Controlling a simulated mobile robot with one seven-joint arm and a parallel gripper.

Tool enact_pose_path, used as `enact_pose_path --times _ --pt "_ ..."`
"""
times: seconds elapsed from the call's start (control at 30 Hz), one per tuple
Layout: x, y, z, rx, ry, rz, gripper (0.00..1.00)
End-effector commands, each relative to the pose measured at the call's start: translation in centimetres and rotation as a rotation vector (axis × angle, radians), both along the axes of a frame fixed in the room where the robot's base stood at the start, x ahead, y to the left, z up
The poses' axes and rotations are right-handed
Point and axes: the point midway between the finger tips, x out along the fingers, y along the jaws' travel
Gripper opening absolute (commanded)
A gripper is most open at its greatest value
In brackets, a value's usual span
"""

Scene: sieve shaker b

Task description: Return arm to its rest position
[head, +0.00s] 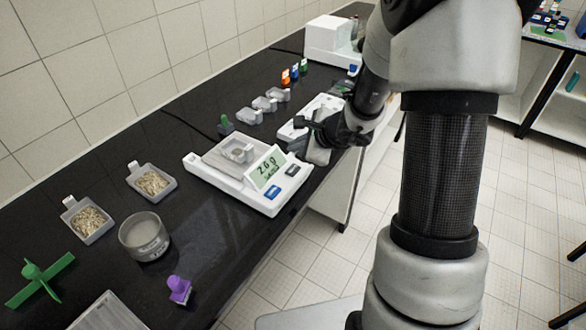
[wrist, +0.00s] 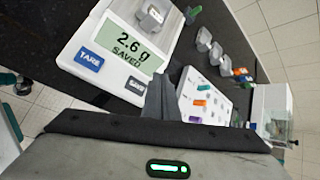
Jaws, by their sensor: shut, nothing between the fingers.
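My gripper (wrist: 160,98) is shut and empty. In the head view my arm reaches from the top right down to the bench, and the gripper (head: 318,150) hangs near the bench's front edge, just right of the balance. The white balance (head: 215,178) shows 2.6 g and SAVED in the wrist view, where its display (wrist: 128,43) and TARE button lie left of my fingers. A small clear container (head: 238,152) sits on its pan. The fingers hide part of the balance's right side in the wrist view.
Two trays of grains (head: 88,219) (head: 152,181), a round sieve (head: 144,236), a green cross-shaped piece (head: 38,281) and a purple-handled piece (head: 179,290) stand on the black bench. Small empty trays (head: 265,103) and a white machine (head: 330,40) are farther back. Floor is free at right.

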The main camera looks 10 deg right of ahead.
Motion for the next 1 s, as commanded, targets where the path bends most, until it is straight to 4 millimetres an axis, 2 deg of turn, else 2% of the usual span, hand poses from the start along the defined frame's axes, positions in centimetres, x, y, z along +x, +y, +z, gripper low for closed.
enact_pose_path --times 0.3,0.37,0.47,0.57,0.6,0.73,0.87,0.9,1.0 --pt "-0.1 0.3 0.5 -0.006 -0.009 0.016 0.0" --pt "-0.3 0.9 1.6 -0.024 -0.028 0.058 0.0" --pt "-1.7 3.2 5.4 -0.092 -0.094 0.215 0.0" --pt "-5.1 6.4 10.2 -0.216 -0.182 0.46 0.0" --pt "-7.0 7.5 11.9 -0.279 -0.214 0.569 0.0" --pt "-13.8 9.3 15.6 -0.509 -0.284 0.898 0.0" --pt "-20.3 8.3 17.4 -0.777 -0.299 1.176 0.0" --pt "-22.0 7.5 17.8 -0.86 -0.292 1.245 0.0" --pt "-25.3 5.0 18.5 -1.052 -0.258 1.376 0.0"
